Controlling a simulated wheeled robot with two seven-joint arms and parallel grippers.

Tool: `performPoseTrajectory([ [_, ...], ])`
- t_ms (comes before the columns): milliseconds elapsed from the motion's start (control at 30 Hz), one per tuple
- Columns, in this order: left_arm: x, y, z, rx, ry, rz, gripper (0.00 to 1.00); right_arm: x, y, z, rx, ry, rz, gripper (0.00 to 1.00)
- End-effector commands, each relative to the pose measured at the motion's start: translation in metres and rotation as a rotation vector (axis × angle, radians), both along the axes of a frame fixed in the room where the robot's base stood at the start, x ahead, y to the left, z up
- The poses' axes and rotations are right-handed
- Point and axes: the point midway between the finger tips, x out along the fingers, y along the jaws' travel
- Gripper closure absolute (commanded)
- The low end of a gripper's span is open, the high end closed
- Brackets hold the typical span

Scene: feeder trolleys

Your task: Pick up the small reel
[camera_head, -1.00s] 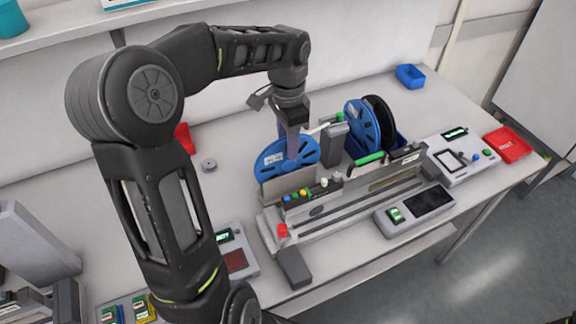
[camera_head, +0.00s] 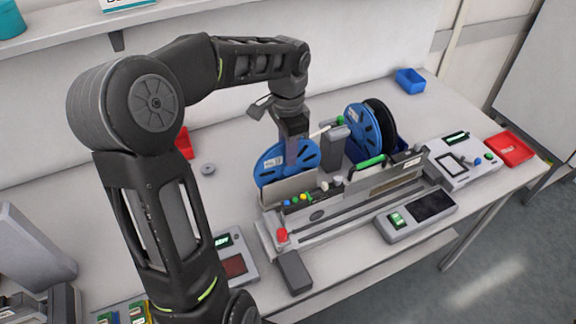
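A blue reel (camera_head: 272,166) with dark slots and a white label stands at the left end of the feeder unit, partly behind a beige plate. My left gripper (camera_head: 292,158) points down at the reel's right half and overlaps it in the head view. Its fingers are blurred against the blue, so whether they touch or grip the reel cannot be told. Another blue reel (camera_head: 359,131) and a black reel (camera_head: 382,122) stand in a blue bin to the right. A small grey disc (camera_head: 208,169) lies on the table to the left. My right gripper is out of view.
The feeder unit (camera_head: 330,222) has a green handle (camera_head: 369,161) and coloured knobs. A red tray (camera_head: 509,149) and a small blue bin (camera_head: 410,81) sit toward the right. Grey devices stand at its front and right. The table behind is mostly clear.

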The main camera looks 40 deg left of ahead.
Motion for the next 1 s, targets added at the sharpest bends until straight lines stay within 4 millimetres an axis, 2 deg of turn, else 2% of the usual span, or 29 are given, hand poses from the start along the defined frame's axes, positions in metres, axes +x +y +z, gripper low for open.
performPoseTrajectory([
  [33, 0.0000, 0.0000, 0.0000, 0.000, 0.000, 0.000, 0.85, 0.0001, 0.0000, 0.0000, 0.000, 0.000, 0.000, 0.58],
  [233, 0.0000, 0.0000, 0.0000, 0.000, 0.000, 0.000, 1.00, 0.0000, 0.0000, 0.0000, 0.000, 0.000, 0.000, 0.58],
  [1000, 0.0000, 0.0000, 0.0000, 0.000, 0.000, 0.000, 1.00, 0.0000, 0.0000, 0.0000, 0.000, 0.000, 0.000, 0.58],
])
